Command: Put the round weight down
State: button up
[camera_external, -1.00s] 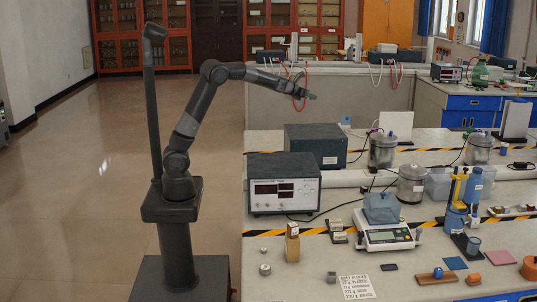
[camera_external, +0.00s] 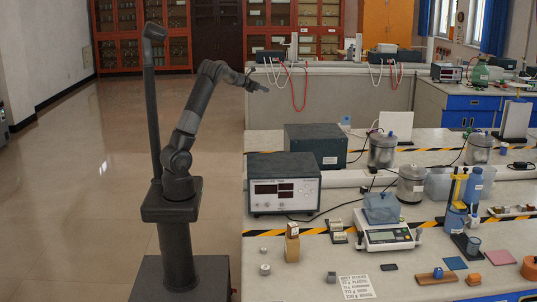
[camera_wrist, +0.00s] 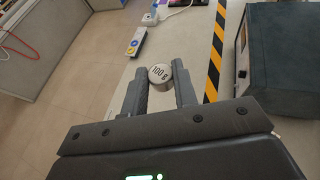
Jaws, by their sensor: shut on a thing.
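The round weight (camera_wrist: 160,75) is a small metal cylinder marked "100 g". In the wrist view it sits between the two fingertips of my gripper (camera_wrist: 160,84), which is shut on it. In the external view my gripper (camera_external: 262,88) is raised high over the near side of the back bench area, and the weight is too small to make out there. Two other small round metal weights, one small (camera_external: 264,251) and one larger (camera_external: 265,269), stand on the front bench at its left.
The front bench (camera_external: 300,270) holds a grey instrument box (camera_external: 284,184), a balance (camera_external: 386,236), a wooden block (camera_external: 292,245) and a paper list (camera_external: 356,287). A striped tape line (camera_wrist: 217,50) runs along the bench. Open floor (camera_external: 90,180) lies to the left.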

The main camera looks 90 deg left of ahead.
notch_tip(320, 180, down, 24)
send_over(254, 143)
jog(key=f, duration=0.7)
jog(key=shift+d, duration=0.25)
jog(key=shift+f, duration=2)
jog(key=o, duration=1)
jog(key=shift+f, duration=0.15)
